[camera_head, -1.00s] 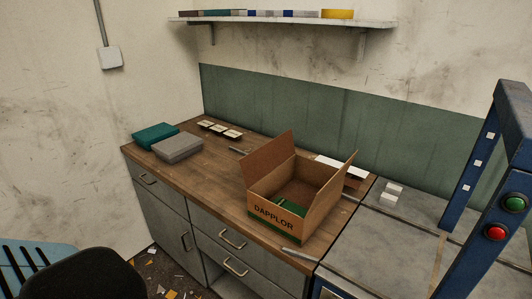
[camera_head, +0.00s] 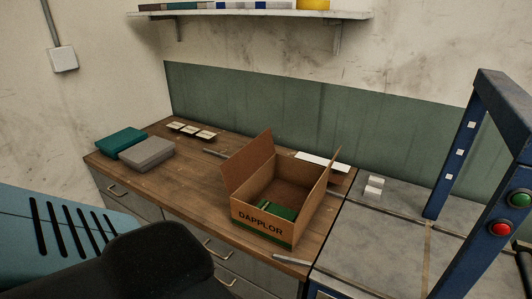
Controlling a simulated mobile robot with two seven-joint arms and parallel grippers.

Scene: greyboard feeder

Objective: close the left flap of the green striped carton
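The green striped carton (camera_head: 275,236) stands open on the wooden worktop, with a dark label reading DAPPLOR and a green stripe low on its front. Its left flap (camera_head: 248,164) stands up and leans outward to the left. Its right flap (camera_head: 323,174) stands upright. Green items (camera_head: 275,209) lie inside, partly hidden by the front wall. Part of my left arm shows at the lower left, well apart from the carton; its gripper is not visible. My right gripper is not in view.
Teal (camera_head: 120,141) and grey boxes (camera_head: 147,153) lie at the worktop's left. Small trays (camera_head: 191,131) lie at the back. A blue machine frame (camera_head: 458,160) with green and red buttons stands at the right. A shelf (camera_head: 250,14) hangs above. Worktop left of the carton is mostly clear.

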